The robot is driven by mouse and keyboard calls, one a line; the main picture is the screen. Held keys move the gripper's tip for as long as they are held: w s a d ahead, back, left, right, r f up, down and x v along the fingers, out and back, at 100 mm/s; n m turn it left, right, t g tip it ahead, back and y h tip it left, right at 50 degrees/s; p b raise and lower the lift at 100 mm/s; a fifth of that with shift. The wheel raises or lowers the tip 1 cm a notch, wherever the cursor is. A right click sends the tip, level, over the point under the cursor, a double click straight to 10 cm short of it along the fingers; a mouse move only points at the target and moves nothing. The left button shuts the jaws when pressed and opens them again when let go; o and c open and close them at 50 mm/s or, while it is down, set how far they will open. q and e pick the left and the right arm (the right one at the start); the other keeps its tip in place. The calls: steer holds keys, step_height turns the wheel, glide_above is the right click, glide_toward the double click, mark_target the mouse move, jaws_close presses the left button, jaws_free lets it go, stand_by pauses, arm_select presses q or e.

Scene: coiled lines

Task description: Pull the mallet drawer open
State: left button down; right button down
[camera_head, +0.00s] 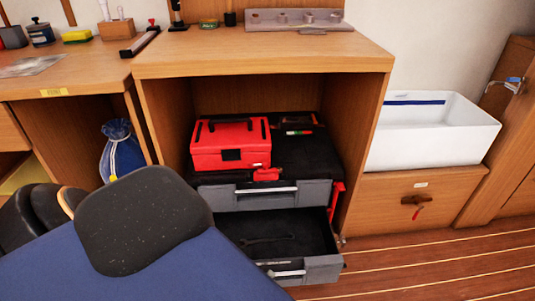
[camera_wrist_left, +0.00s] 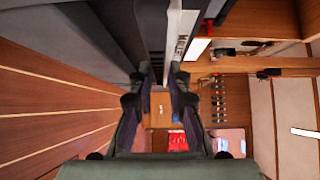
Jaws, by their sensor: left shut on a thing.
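A grey and black tool chest stands in the wooden cabinet in the head view. Its upper drawer (camera_head: 265,197) looks shut. Its lower drawer (camera_head: 320,268) is pulled out, with a dark wrench-like tool (camera_head: 267,241) lying inside. In the head view my blue and black left arm hides the gripper. My right gripper does not show.
A red toolbox (camera_head: 231,146) sits on top of the chest. The cabinet's side panel (camera_head: 365,150) stands close on the right. A blue bag (camera_head: 121,150) is under the desk. The plank floor (camera_head: 430,265) at right is clear.

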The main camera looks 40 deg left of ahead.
arm_select(q)
steer(key=shift+s+d, duration=0.35)
steer(key=shift+d, duration=0.1)
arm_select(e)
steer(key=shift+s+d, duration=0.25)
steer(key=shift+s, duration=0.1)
arm_select(q)
steer(key=c, duration=1.3)
jaws_free()
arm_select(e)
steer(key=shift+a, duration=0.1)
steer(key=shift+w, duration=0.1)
arm_select(q)
steer(key=shift+s+d, duration=0.2)
steer(key=shift+s, duration=1.8)
steer(key=shift+s+d, duration=0.15)
steer(key=shift+s, duration=1.85)
